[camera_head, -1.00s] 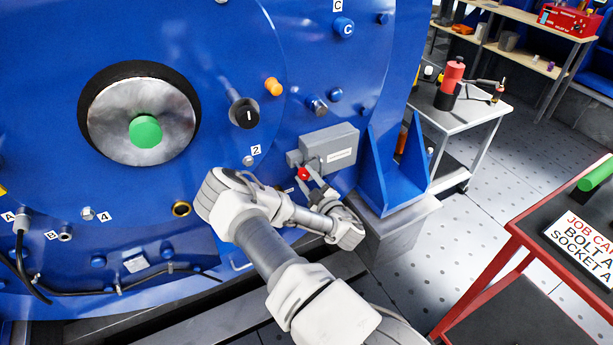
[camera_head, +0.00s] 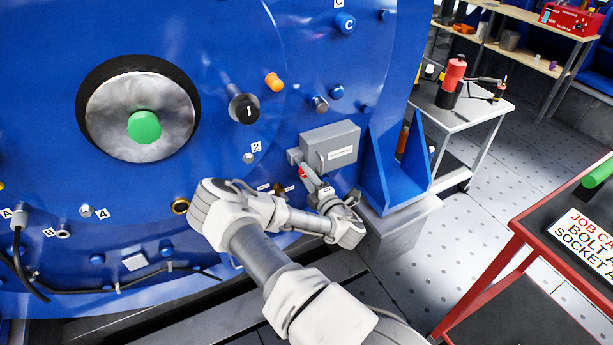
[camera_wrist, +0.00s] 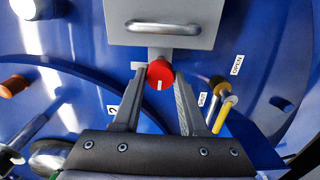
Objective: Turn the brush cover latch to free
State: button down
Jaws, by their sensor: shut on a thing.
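The brush cover latch is a red round knob (camera_wrist: 159,73) with a short white mark pointing down in the wrist view. It sits just under the grey brush cover box (camera_wrist: 165,15), which shows in the head view (camera_head: 331,147) on the blue motor face. My gripper (camera_wrist: 160,78) is shut on the red knob, one finger on each side. In the head view my gripper (camera_head: 308,178) covers most of the knob, and only a bit of red (camera_head: 303,173) shows.
A brass fitting with a yellow handle (camera_wrist: 225,115) stands close to my right finger in the wrist view, beside small labels. A blue bracket (camera_head: 393,165) stands right of the box. A black selector knob (camera_head: 243,108) is up left. A red cart (camera_head: 540,240) stands right.

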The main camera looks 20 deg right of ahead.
jog(key=shift+r+n, duration=0.1)
jog(key=shift+n, duration=0.2)
jog(key=shift+c, duration=2.3)
grip_release()
jog(key=shift+s, duration=0.1)
